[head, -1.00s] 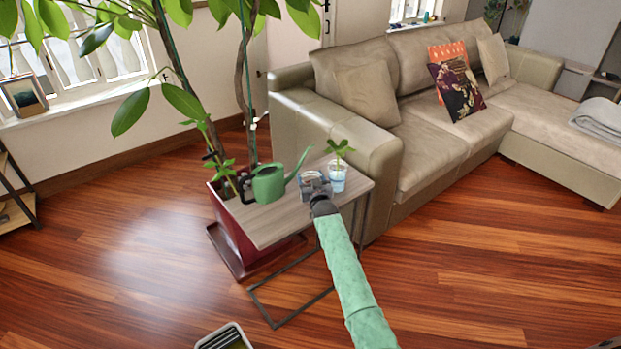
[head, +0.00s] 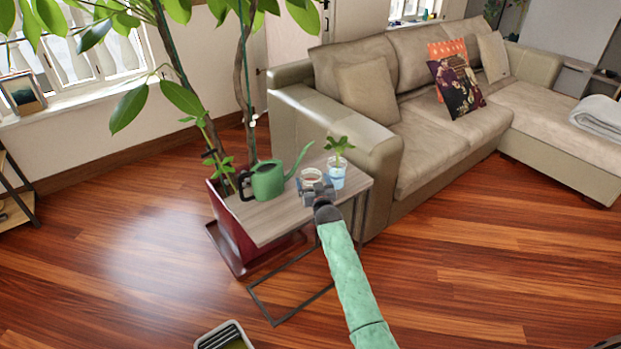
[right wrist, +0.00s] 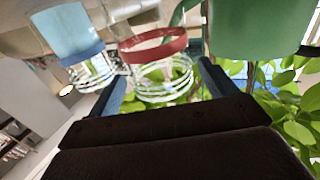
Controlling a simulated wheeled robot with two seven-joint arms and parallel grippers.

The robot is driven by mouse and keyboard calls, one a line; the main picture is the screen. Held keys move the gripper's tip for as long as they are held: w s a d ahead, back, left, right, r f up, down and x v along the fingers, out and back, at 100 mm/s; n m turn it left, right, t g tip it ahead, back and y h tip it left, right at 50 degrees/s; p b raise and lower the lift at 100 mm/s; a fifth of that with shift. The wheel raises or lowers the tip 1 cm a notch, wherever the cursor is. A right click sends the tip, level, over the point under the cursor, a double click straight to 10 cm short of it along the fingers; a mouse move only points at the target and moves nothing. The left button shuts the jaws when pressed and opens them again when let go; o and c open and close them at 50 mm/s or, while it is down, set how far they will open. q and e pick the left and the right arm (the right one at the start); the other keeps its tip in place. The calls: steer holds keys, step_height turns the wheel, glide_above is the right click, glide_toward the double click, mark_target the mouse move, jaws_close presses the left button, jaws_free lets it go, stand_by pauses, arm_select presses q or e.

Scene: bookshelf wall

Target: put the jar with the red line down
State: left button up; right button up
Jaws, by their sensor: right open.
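The clear jar with the red line (head: 311,174) stands on the small wooden side table (head: 262,222), between the watering can and the cup with the plant. In the right wrist view its red band (right wrist: 153,47) shows clearly, with the clear ribbed glass below it in the picture. My right gripper (head: 319,190) is at the near side of the jar. Its two fingers (right wrist: 162,86) are open, one on each side of the jar; whether either touches it, I cannot tell. It hides part of the jar in the head view. My left gripper is out of view.
A green watering can (head: 268,181) stands left of the jar. A clear and blue cup with a seedling (head: 337,172) stands close on its right. A tall potted plant (head: 245,90) is behind the table, and a beige sofa (head: 395,130) is at the right.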

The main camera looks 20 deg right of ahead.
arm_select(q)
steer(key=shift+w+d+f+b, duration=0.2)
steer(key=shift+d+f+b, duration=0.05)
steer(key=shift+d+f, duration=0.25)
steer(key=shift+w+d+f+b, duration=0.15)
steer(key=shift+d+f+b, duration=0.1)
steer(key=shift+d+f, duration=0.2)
arm_select(e)
steer(key=s, duration=0.8)
steer(key=shift+a, duration=0.2)
steer(key=s+a+f+n+g+y, duration=0.1)
steer(key=s+a+f+g, duration=0.25)
steer(key=s, duration=0.45)
steer(key=s+a+f+g, duration=0.2)
steer(key=s+f, duration=0.2)
steer(key=s, duration=0.4)
steer(key=s+a+f+n+g+y, duration=0.1)
steer(key=s+a+f+g, duration=0.15)
steer(key=s, duration=0.55)
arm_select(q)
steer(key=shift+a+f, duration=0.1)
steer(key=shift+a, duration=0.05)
arm_select(e)
steer(key=s+a+g, duration=0.3)
steer(key=s, duration=1.1)
steer(key=s+a+r+n+g+y, duration=0.1)
steer(key=s+a+g, duration=0.2)
steer(key=s, duration=1.2)
steer(key=shift+a+g, duration=0.4)
steer(key=shift+g, duration=0.4)
